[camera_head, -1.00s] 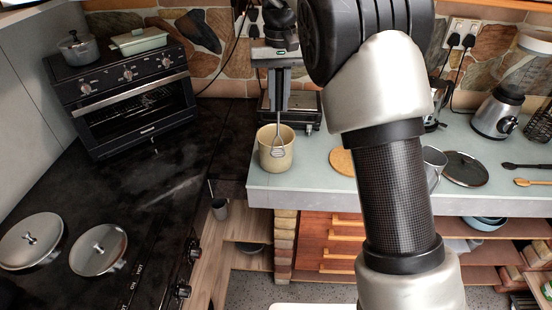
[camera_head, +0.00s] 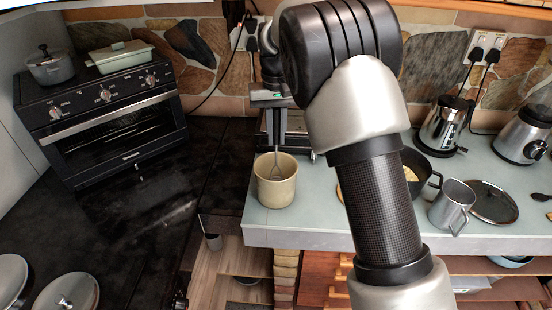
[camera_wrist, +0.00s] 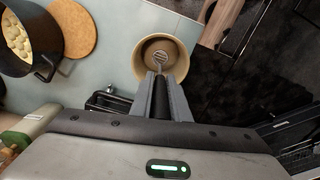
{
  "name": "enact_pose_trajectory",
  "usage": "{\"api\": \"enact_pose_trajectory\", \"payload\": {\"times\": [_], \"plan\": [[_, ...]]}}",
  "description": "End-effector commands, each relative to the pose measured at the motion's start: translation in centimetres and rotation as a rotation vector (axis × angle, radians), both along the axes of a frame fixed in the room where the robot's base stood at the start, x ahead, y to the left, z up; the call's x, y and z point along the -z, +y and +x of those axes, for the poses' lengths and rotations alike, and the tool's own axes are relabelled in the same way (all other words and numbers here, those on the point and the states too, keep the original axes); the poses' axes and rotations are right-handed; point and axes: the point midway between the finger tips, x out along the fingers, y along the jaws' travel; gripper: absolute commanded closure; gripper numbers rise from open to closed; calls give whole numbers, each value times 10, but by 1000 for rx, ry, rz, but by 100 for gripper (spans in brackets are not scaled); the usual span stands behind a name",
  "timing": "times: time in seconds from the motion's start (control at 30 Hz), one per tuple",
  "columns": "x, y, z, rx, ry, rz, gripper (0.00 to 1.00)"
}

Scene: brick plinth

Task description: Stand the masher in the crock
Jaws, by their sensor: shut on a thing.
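The crock (camera_head: 275,192) is a cream round pot standing upright near the left end of the pale counter. It also shows from above in the wrist view (camera_wrist: 139,66). The masher (camera_wrist: 159,58) has a wire head and a dark handle. My gripper (camera_wrist: 160,80) is shut on the handle above the crock. The masher's head is inside the crock's mouth, and its metal shank shows above the rim in the head view (camera_head: 277,155). I cannot tell whether the head touches the crock's floor. My arm hides part of the gripper in the head view.
A dark pan (camera_wrist: 48,40) of yellow food and a round cork mat (camera_wrist: 72,30) lie beside the crock. A black oven (camera_head: 105,118) is at left.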

Motion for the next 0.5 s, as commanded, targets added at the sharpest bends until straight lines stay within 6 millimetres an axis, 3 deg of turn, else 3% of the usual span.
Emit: {"api": "enact_pose_trajectory", "payload": {"times": [0.5], "plan": [[51,1,0,-1,-1,0,100]]}}
